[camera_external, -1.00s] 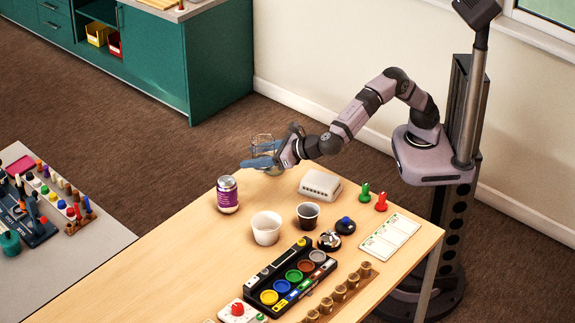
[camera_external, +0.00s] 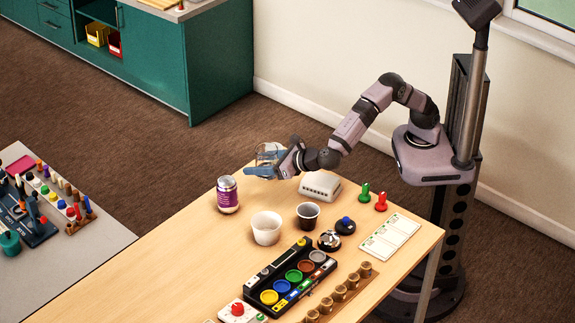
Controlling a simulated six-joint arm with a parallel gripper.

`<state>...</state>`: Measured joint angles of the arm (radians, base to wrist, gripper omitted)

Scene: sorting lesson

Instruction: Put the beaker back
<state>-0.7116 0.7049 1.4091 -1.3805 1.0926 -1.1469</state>
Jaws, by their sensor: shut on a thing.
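The beaker (camera_external: 267,151) is clear glass and sits between the blue fingers of my gripper (camera_external: 262,167), at the far corner of the wooden table. My gripper is shut on it, and the fingers hide part of its body. The beaker looks upright. I cannot tell whether its base touches the table top, because the fingers cover it.
A purple can (camera_external: 227,195), a white cup (camera_external: 266,228), a dark cup (camera_external: 308,215) and a white box (camera_external: 320,185) stand near my gripper. Green (camera_external: 364,193) and red (camera_external: 381,202) pegs stand at right. A paint tray (camera_external: 291,276) lies in front. Table (camera_external: 180,245) is clear at left.

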